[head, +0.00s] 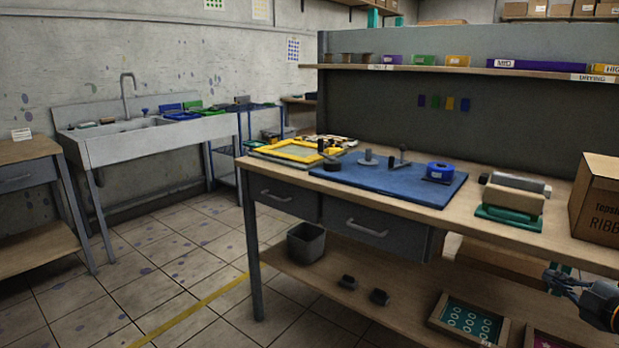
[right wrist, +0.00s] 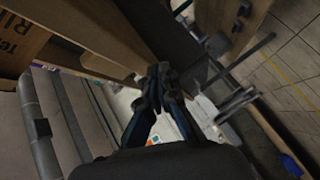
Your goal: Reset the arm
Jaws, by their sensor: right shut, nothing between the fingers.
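My right gripper (head: 556,283) shows at the right edge of the head view, in front of the workbench's (head: 385,185) right end and below the level of its top. In the right wrist view the two dark fingers of my right gripper (right wrist: 161,76) meet at their tips, with nothing between them. A brown cardboard box (head: 596,198) with printed lettering stands on the bench top above this gripper. It also shows at the upper left of the right wrist view (right wrist: 22,42). My left gripper is in neither view.
The bench holds a blue mat (head: 400,190) with small tools, a yellow frame (head: 302,151) and a roller device (head: 515,195). Its lower shelf bears a grey bin (head: 306,243) and a framed teal screen (head: 467,320). A sink (head: 140,130) stands at the back left. The tiled floor between is open.

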